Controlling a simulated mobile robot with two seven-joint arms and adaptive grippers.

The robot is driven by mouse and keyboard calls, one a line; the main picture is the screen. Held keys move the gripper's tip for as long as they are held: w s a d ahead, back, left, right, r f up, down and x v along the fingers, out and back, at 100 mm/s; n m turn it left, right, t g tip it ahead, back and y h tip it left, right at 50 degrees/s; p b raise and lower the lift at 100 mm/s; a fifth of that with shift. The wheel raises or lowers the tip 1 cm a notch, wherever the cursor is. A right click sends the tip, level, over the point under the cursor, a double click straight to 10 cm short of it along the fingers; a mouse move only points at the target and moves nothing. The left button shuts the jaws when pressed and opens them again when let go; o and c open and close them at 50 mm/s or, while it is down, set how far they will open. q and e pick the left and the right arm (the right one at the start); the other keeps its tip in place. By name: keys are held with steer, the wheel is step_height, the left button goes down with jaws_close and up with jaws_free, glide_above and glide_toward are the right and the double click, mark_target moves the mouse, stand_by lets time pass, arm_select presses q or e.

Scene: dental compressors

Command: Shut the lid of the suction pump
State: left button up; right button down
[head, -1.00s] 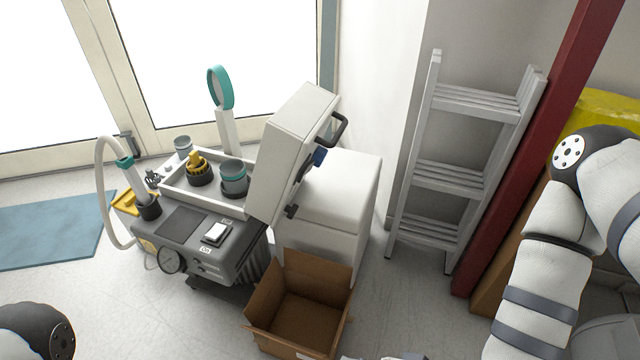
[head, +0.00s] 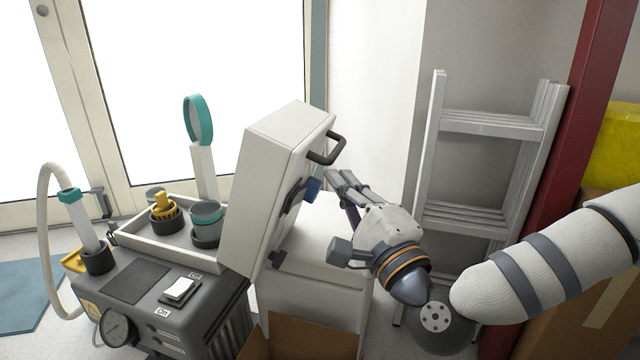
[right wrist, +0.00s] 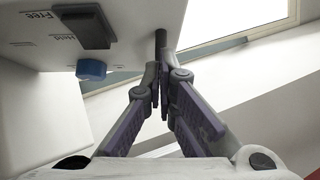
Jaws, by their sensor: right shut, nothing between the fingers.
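The suction pump (head: 165,305) is a dark grey unit with a white tray on top. Its white lid (head: 258,180) stands open and upright on the tray's right side, with a dark handle (head: 327,149) near its top. My right gripper (head: 338,180) is just right of the lid's outer face, below the handle, with its fingers together and empty. In the right wrist view, the closed fingers (right wrist: 161,85) are beside the lid (right wrist: 110,25), with a blue knob (right wrist: 91,69) to their left; contact cannot be told. My left gripper is not in view.
A white cabinet (head: 310,290) stands right of the pump, with a cardboard box (head: 300,340) in front. A white ladder (head: 490,125) leans by the wall behind my right arm. A hose (head: 48,230) and a teal-rimmed round part (head: 198,120) rise above the pump.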

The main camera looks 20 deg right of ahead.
mark_target(307, 157)
steer(key=shift+w+a+r, duration=0.3)
steer(key=shift+w+a, duration=0.1)
steer(key=shift+a, duration=0.35)
steer(key=shift+w+a+r, duration=0.25)
steer(key=shift+w+a, duration=0.1)
steer(key=shift+a, duration=0.35)
